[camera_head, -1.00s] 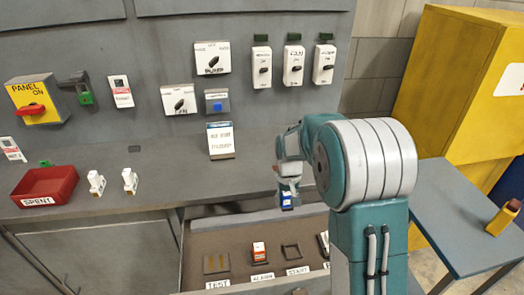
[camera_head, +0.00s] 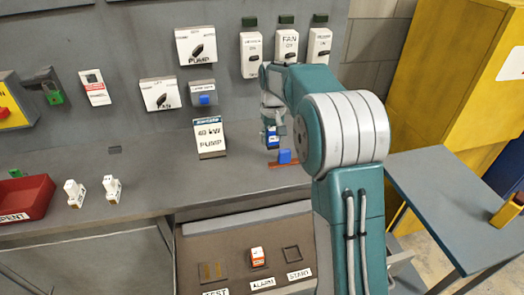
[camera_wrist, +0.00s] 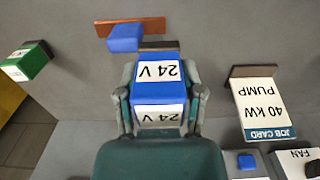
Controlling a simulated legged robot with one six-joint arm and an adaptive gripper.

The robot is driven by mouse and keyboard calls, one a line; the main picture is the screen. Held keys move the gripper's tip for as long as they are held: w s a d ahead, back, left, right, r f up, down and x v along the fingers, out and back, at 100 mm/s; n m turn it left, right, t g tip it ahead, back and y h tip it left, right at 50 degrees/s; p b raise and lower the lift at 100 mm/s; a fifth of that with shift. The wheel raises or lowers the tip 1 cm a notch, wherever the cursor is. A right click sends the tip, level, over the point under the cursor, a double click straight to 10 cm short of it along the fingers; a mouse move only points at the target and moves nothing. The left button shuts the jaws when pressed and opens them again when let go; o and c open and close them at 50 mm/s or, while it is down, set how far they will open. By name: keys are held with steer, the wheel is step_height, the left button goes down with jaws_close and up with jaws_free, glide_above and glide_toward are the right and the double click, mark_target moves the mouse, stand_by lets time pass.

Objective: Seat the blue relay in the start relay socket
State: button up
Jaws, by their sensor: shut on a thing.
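The blue relay (camera_wrist: 158,92), with white 24 V labels, sits between the two fingers of my gripper (camera_wrist: 162,98) in the wrist view. My gripper is shut on it. In the head view the relay (camera_head: 273,137) hangs below my gripper (camera_head: 272,122), above the bench top at the right. The open drawer holds a dark square socket frame (camera_head: 292,254) with a START label (camera_head: 299,275). That socket looks empty, and my gripper is well above and behind it. The underside of the relay is hidden.
A blue block (camera_head: 285,156) stands by a reddish-brown strip (camera_head: 291,163) on the bench close to my gripper. The job card (camera_head: 209,138) stands to the left. An orange-and-white relay (camera_head: 256,257) sits at ALARM. Two white pieces and a red bin (camera_head: 38,200) are further left.

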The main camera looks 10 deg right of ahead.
mark_target(265, 157)
steer(key=w+f, duration=0.1)
steer(key=f, duration=0.1)
steer(key=w+d+f, duration=0.1)
steer(key=w+f, duration=0.1)
steer(key=shift+w+f, duration=0.2)
steer(key=shift+f, duration=0.05)
jaws_close()
steer(key=f, duration=0.1)
steer(key=a+f, duration=0.1)
steer(key=f, duration=0.1)
steer(key=w+a+f, duration=0.1)
steer(key=shift+w+a+f, duration=0.1)
steer(key=shift+a+f, duration=0.05)
steer(key=shift+a, duration=0.1)
steer(key=shift+d+f, duration=0.15)
steer(key=shift+d, duration=0.55)
steer(key=shift+a+f, duration=0.15)
steer(key=shift+f, duration=0.05)
steer(key=o, duration=1.1)
jaws_free()
steer(key=shift+a, duration=0.2)
steer(key=shift+o, duration=0.4)
steer(key=shift+a, duration=0.1)
